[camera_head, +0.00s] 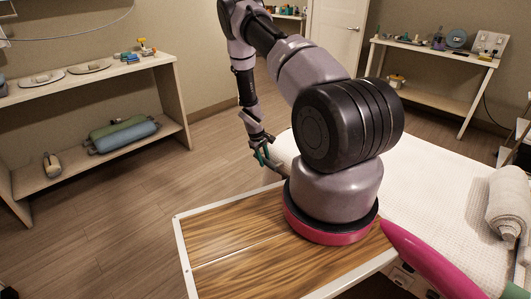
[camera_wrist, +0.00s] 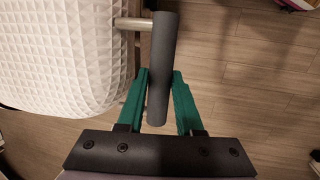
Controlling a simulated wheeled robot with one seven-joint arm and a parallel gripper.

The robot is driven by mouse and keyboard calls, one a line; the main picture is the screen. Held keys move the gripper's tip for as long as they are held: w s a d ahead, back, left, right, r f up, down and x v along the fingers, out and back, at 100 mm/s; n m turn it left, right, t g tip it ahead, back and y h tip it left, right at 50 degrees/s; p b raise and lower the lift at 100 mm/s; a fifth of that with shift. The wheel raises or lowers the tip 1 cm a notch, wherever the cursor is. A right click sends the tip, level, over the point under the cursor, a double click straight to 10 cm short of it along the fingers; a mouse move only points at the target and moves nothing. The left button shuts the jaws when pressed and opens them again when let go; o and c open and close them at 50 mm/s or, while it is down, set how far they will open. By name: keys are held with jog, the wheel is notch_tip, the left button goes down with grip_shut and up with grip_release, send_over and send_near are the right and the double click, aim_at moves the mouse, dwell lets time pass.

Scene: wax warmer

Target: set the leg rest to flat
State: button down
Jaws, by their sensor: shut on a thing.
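The leg rest appears in the wrist view as a white, quilted padded section (camera_wrist: 62,50) with a rounded edge. A metal bracket (camera_wrist: 128,24) joins its side to a dark grey cylindrical handle (camera_wrist: 163,45). My gripper (camera_wrist: 160,78) has its green fingers on either side of the handle's lower part and is shut on it. In the head view my gripper (camera_head: 264,158) is beside the left edge of the white-covered bed (camera_head: 430,150). My arm hides part of the bed there, and the leg rest's exact angle cannot be told.
A wooden shelf unit (camera_head: 90,88) with trays and rolled towels stands at the left. A side table (camera_head: 440,55) stands at the back right. A rolled towel (camera_head: 508,205) lies on the bed. The wooden floor (camera_head: 120,200) left of the bed is clear.

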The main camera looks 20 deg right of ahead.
jog(key=shift+g, duration=0.5)
jog(key=f, duration=0.5)
jog(key=shift+w+a+f, duration=0.15)
jog(key=shift+w+f, duration=0.05)
jog(key=shift+w, duration=0.1)
jog(key=c, duration=0.6)
grip_release()
jog(key=shift+f, duration=0.1)
jog(key=shift+r, duration=0.2)
jog(key=v, duration=1)
jog(key=shift+w+a+r, duration=0.1)
jog(key=shift+a+r, duration=0.15)
